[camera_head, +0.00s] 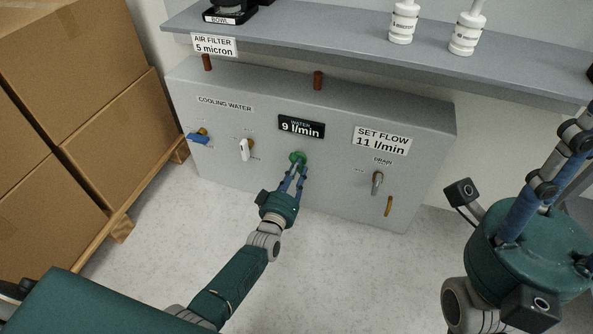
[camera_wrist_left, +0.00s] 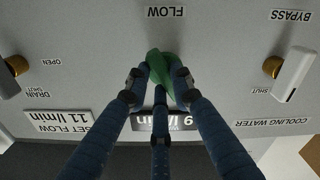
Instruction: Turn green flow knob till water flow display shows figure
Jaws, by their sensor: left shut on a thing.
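The green flow knob (camera_head: 298,157) sits on the front of the grey cooling water panel (camera_head: 230,130), below the black water display (camera_head: 301,127), which reads 9 l/min. A white label (camera_head: 382,140) to its right reads SET FLOW 11 l/min. My left gripper (camera_head: 299,164) is shut on the green knob; in the left wrist view its blue fingers close around the knob (camera_wrist_left: 163,68) and hide part of it. My right gripper (camera_head: 555,165) is at the right of the head view, away from the panel; its fingertips are not clearly shown.
A white bypass lever (camera_head: 244,150) and a blue-handled valve (camera_head: 198,138) are left of the knob. A grey drain lever (camera_head: 377,183) is to the right. A shelf (camera_head: 330,40) with white bottles runs above. Cardboard boxes (camera_head: 75,100) stand at the left.

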